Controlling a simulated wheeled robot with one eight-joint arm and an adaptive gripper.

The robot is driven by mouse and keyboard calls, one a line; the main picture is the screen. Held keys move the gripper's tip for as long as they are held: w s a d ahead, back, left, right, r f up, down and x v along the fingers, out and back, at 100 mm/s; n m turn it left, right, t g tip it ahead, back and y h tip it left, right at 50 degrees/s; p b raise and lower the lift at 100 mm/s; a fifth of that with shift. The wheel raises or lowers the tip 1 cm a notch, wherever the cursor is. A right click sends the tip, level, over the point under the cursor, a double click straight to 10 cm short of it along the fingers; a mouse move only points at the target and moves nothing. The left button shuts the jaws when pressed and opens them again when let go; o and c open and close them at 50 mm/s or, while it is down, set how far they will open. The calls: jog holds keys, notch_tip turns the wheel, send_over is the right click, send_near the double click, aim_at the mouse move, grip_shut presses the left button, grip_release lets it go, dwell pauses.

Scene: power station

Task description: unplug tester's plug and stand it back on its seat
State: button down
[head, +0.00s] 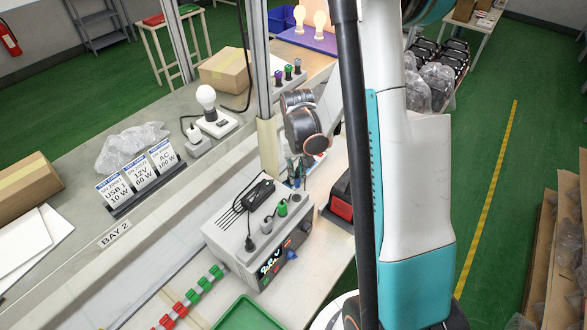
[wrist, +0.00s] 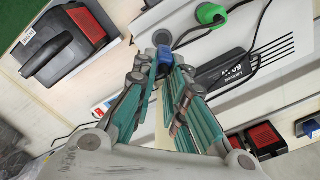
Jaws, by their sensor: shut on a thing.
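The tester (head: 222,240) is a light grey box on the bench with a lit display; its vented top also shows in the wrist view (wrist: 297,75). On it are a green plug (head: 283,208), a grey plug (head: 266,225), a black plug (head: 249,243) and a black adapter (head: 257,193) with a cable. My gripper (head: 299,172) is just past the tester's back edge. In the wrist view its teal fingers are closed on a small blue plug (wrist: 166,55), held at the fingertips. A black cable runs close to it; whether the plug touches a seat is hidden.
A red and black battery (head: 342,197) is right of the tester. A green tray (head: 247,315) and red and green terminals (head: 190,297) lie in front. Bay labels (head: 137,173), a bulb on a base (head: 207,100) and an upright post (head: 262,60) stand behind.

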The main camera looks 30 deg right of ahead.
jog(key=shift+f+b, duration=1.15)
jog(key=shift+f, duration=1.1)
jog(key=shift+f+b, duration=0.75)
jog(key=shift+b, duration=0.05)
jog(key=shift+b, duration=0.4)
jog(key=c, duration=1.5)
grip_release()
jog(key=shift+c, duration=0.2)
notch_tip(320, 180, up, 12)
